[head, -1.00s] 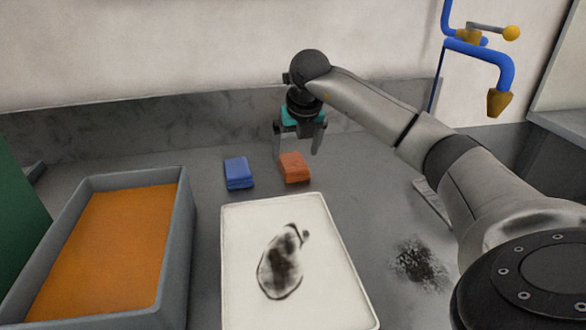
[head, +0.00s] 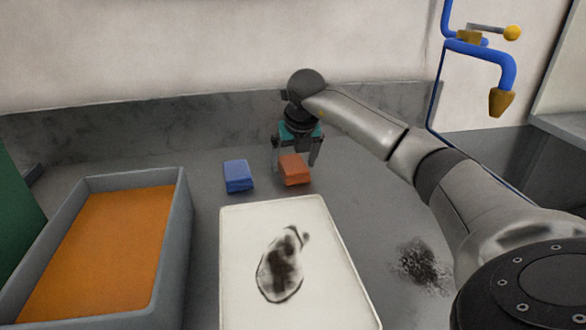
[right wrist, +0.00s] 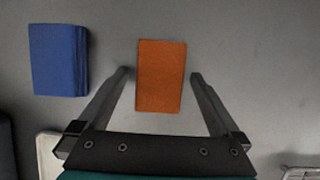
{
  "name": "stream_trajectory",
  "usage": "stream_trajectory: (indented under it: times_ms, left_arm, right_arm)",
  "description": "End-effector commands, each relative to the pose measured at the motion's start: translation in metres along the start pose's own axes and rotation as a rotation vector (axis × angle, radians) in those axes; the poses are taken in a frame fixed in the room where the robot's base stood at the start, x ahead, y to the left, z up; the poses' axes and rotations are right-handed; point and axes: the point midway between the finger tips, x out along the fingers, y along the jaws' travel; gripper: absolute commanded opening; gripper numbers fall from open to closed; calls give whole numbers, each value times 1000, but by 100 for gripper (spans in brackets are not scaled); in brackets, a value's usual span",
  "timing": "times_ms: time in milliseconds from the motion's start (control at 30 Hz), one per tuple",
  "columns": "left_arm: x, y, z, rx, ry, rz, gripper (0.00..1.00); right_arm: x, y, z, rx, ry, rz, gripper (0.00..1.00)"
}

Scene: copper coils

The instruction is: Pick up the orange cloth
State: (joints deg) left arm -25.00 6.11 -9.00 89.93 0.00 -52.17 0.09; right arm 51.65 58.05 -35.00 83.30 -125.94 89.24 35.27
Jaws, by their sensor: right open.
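The orange cloth (head: 294,170) is a small folded block lying on the grey counter behind the white tray. It also shows in the right wrist view (right wrist: 161,77). My right gripper (head: 294,162) is open above it, with one finger on each side of the cloth in the head view. In the right wrist view the fingertips (right wrist: 160,72) lie left and right of the cloth's lower part, with gaps on both sides. I cannot tell whether the fingertips touch the counter. My left gripper is in no view.
A folded blue cloth (head: 238,176) lies just left of the orange one. A white tray (head: 235,300) with a dark smudge is in front. A grey bin (head: 173,262) with orange contents stands left. Dark specks (head: 422,262) lie right. A blue pipe tap (head: 500,62) is at the back right.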

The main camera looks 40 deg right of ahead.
Motion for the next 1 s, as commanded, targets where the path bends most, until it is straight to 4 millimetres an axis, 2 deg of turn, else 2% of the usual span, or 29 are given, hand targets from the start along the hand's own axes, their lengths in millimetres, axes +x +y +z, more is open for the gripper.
stream_trajectory:
  times_ms: [500, 1000]
  left_arm:
    - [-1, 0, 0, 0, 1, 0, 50]
    - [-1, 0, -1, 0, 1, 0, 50]
  right_arm:
    - [4, 0, -2, 1, 0, 0, 100]
    - [3, 0, -1, 1, 0, 0, 44]
